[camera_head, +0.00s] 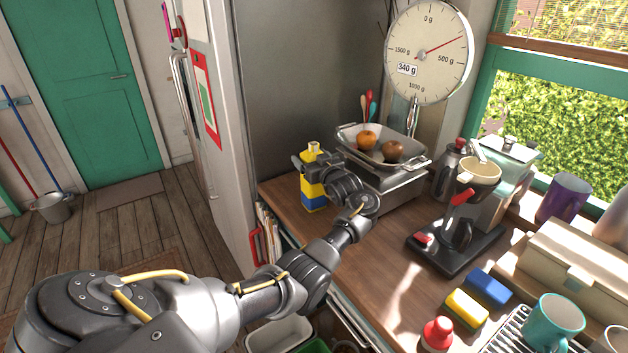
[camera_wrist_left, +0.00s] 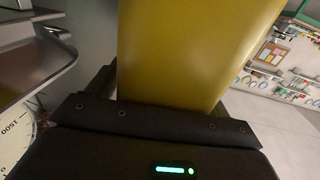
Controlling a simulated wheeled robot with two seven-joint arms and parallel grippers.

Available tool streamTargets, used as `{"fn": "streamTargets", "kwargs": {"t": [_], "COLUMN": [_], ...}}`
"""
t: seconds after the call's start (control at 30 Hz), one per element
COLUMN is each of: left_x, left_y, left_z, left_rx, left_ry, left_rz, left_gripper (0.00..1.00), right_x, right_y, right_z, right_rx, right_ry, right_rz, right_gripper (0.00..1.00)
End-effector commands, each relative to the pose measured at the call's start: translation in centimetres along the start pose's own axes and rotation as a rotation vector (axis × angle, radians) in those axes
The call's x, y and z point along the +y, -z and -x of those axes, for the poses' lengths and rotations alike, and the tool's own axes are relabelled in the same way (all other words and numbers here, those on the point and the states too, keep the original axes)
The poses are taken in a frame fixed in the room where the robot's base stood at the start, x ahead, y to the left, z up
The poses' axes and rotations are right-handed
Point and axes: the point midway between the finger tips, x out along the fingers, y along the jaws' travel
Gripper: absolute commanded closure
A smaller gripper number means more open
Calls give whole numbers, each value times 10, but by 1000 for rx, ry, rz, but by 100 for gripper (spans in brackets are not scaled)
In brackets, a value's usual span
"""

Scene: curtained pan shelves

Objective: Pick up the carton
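My right gripper is not in view.
A scale (camera_head: 390,188) with fruit in its pan stands right behind the carton. A coffee maker (camera_head: 457,240), sponges (camera_head: 466,308) and a teal mug (camera_head: 553,324) are on the counter (camera_head: 385,262) to the right. The fridge (camera_head: 222,130) is left.

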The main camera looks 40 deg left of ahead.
Motion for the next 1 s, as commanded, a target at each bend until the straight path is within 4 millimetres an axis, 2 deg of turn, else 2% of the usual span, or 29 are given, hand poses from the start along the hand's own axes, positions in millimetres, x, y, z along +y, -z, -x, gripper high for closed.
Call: {"fn": "streamTargets", "kwargs": {"t": [0.07,0.37,0.77,0.93,1.0], "left_x": [0,0,0,-1,-11], "left_y": [0,0,6,31,44], "left_z": [0,0,0,1,4], "left_rx": [0,0,0,3,4], "left_ry": [0,0,0,0,0], "left_rz": [0,0,4,10,9], "left_gripper": [31,70,72,72,72], "right_x": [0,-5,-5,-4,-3], "right_y": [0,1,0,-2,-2], "right_z": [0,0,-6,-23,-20], "right_rx": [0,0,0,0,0], "right_ry": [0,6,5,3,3], "right_rz": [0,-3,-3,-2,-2], "right_gripper": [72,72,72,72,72]}}
